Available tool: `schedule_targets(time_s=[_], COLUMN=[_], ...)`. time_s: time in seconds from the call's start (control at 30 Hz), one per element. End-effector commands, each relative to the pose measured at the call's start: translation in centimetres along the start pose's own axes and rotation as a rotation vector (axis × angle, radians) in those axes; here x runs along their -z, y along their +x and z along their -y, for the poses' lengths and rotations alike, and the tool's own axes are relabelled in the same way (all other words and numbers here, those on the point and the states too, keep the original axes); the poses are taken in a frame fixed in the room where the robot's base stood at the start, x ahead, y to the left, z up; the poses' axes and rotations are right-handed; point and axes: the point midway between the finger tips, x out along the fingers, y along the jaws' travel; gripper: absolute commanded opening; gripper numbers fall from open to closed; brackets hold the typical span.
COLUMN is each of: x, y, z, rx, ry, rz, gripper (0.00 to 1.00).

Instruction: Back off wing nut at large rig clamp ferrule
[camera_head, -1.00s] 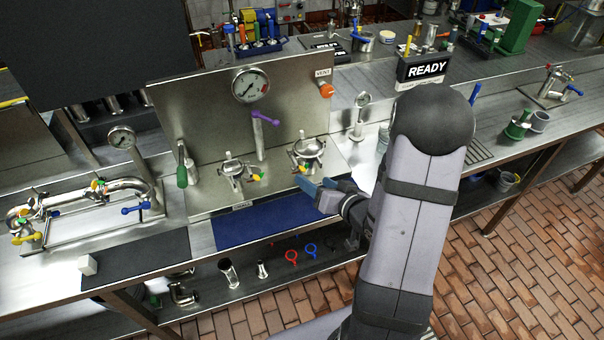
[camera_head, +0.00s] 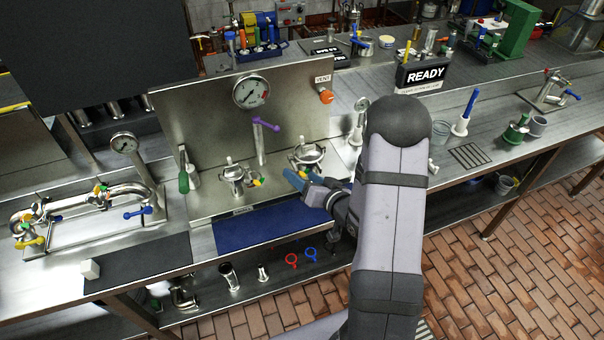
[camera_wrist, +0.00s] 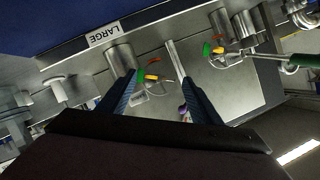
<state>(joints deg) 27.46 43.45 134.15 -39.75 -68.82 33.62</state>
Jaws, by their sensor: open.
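The right-hand clamp ferrule (camera_head: 308,153) is a round silver fitting on the steel rig, with a yellow-and-green wing nut (camera_head: 294,167) at its front left. My gripper (camera_head: 292,179) is open, its blue fingers just in front of and below that wing nut. In the wrist view the wing nut (camera_wrist: 151,76) lies between the two fingertips (camera_wrist: 159,79), seemingly beyond them; I cannot tell whether they touch it. A second ferrule (camera_head: 233,177) with a similar wing nut stands to the left.
A post with a purple lever (camera_head: 265,124) stands behind, between the ferrules. A pressure gauge (camera_head: 251,91) is on the back panel. A green-handled tool (camera_head: 184,178) stands at the rig's left. A blue mat (camera_head: 262,228) lies clear in front.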

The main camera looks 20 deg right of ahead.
Motion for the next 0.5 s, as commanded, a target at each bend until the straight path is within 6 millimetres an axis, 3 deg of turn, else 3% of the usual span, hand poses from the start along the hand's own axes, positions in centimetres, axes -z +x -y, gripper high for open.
schedule_targets(time_s=[0.4, 0.43, 0.5], x=[-0.05, -0.05, -0.04], y=[0.88, 0.88, 0.87], z=[-0.02, -0.01, -0.01], rx=[-0.001, -0.001, -0.001], ry=[0.001, 0.001, 0.001], rz=[0.000, 0.000, 0.000], gripper=[0.59, 0.56, 0.39])
